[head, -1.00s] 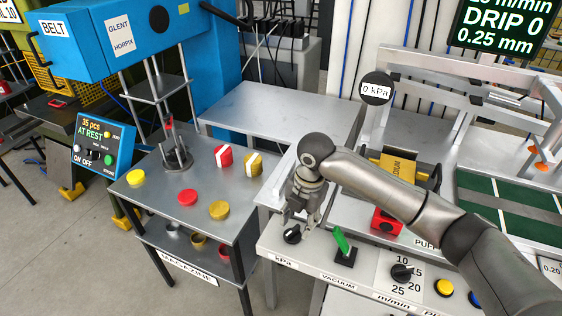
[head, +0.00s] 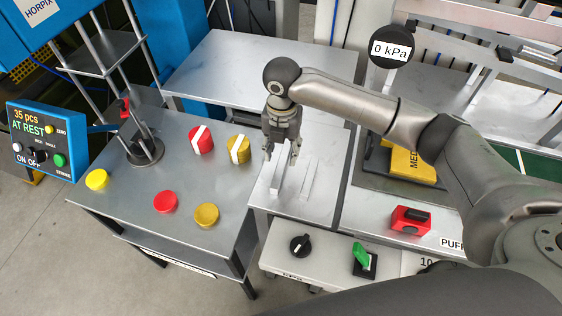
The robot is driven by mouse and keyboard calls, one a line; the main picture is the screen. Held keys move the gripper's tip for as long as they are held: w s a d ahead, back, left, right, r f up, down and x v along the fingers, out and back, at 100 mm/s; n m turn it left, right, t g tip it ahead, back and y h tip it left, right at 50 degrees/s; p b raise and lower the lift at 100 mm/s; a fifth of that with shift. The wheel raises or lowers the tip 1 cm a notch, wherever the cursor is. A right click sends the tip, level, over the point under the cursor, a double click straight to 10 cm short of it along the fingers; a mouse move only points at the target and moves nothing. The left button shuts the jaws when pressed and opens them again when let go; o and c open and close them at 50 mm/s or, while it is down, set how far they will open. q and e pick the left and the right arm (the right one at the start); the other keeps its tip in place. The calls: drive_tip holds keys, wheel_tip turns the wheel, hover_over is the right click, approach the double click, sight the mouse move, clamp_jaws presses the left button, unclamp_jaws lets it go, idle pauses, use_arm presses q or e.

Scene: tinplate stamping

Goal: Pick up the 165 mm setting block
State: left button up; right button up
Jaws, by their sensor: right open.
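Two plain pale metal bars lie on the small silver stand in the middle of the head view, one right under my right gripper (head: 281,156) and one (head: 308,181) just to its right. They look like setting blocks, but I can read no length on them, so I cannot tell which is the 165 mm one. My right gripper points down with its fingers apart, over the near bar (head: 277,182). The fingers partly hide that bar's far end, and I cannot tell whether they touch it. My left gripper is out of view.
The stand (head: 262,206) adjoins a grey table (head: 130,212) with red and yellow round pieces. A control panel with a black knob (head: 301,245) and green switch (head: 362,254) is in front. A red box (head: 410,219) is at right. The rear plate (head: 245,75) is bare.

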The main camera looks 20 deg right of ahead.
sight(281, 163)
drive_tip(key=shift+f, duration=0.4)
drive_tip(key=f, duration=0.1)
drive_tip(key=f+p, duration=0.1)
drive_tip(key=f, duration=0.1)
drive_tip(key=shift+w+p, duration=0.25)
drive_tip(key=shift+p, duration=0.05)
wheel_tip(281, 163, down, 2)
drive_tip(key=shift+f, duration=0.15)
drive_tip(key=shift+c, duration=0.9)
drive_tip(key=c, duration=0.7)
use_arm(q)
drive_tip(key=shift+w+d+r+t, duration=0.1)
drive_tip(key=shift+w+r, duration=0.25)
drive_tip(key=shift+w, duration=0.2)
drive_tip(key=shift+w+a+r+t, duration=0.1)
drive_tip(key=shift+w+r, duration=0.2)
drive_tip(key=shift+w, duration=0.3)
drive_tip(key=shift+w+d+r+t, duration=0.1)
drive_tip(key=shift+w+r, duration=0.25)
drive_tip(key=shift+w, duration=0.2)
use_arm(e)
clamp_jaws()
